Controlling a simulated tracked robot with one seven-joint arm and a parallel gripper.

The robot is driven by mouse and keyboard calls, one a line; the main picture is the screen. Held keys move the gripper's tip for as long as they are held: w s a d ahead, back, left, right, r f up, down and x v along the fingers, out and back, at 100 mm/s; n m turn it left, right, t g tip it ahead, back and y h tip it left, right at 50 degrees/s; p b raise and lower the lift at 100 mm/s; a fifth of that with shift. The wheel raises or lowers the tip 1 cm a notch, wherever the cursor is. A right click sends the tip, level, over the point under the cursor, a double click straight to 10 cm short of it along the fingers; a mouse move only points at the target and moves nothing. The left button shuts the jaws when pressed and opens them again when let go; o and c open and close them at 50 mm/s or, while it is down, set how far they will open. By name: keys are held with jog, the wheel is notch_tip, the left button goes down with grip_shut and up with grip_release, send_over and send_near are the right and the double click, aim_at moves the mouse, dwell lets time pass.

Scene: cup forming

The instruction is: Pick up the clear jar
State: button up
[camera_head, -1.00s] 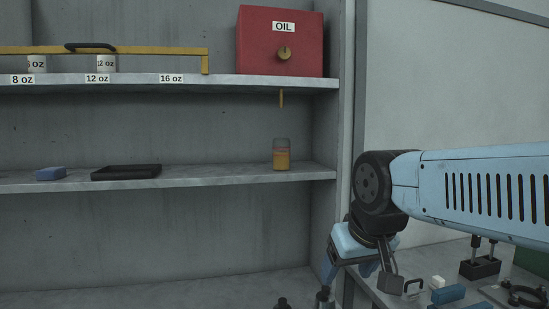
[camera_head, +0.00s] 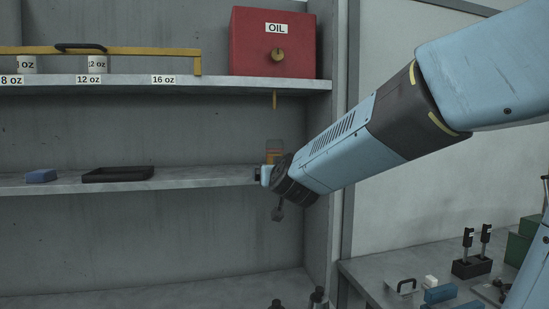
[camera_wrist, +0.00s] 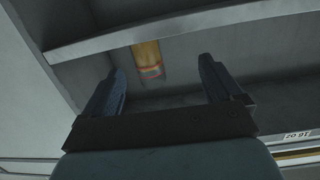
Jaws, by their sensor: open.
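The clear jar (camera_head: 273,146) holds amber liquid and stands upright on the middle shelf (camera_head: 215,180), below a yellow spout. In the head view my wrist and gripper (camera_head: 263,175) are in front of it and hide its lower part. The wrist view is upside down; there the jar (camera_wrist: 147,55) shows between my two dark blue fingers, beyond their tips. My gripper (camera_wrist: 161,68) is open and empty in that view. Whether a finger touches the jar cannot be told.
A red OIL box (camera_head: 273,42) with a brass knob stands on the upper shelf above the jar. A black tray (camera_head: 118,174) and a blue block (camera_head: 41,176) lie to the left on the middle shelf. The right side wall of the shelving is close to my wrist.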

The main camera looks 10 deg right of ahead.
jog(key=w+d+h, duration=0.1)
jog(key=w, duration=0.2)
jog(key=w+m+h, duration=0.1)
jog(key=w, duration=0.2)
jog(key=w+d+r+t, duration=0.1)
jog(key=w, duration=0.3)
jog(key=shift+d+h, duration=0.3)
jog(key=shift+h, duration=0.1)
jog(key=shift+w+d+r, duration=0.1)
jog(key=shift+w+d, duration=0.15)
jog(key=shift+w, duration=0.8)
jog(key=shift+w+d+r, duration=0.1)
jog(key=shift+w+d, duration=0.2)
jog(key=shift+w, duration=0.75)
jog(key=shift+w+d, duration=0.25)
jog(key=shift+w, duration=0.8)
jog(key=c, duration=1.2)
jog(key=shift+c, duration=0.2)
jog(key=shift+r, duration=0.15)
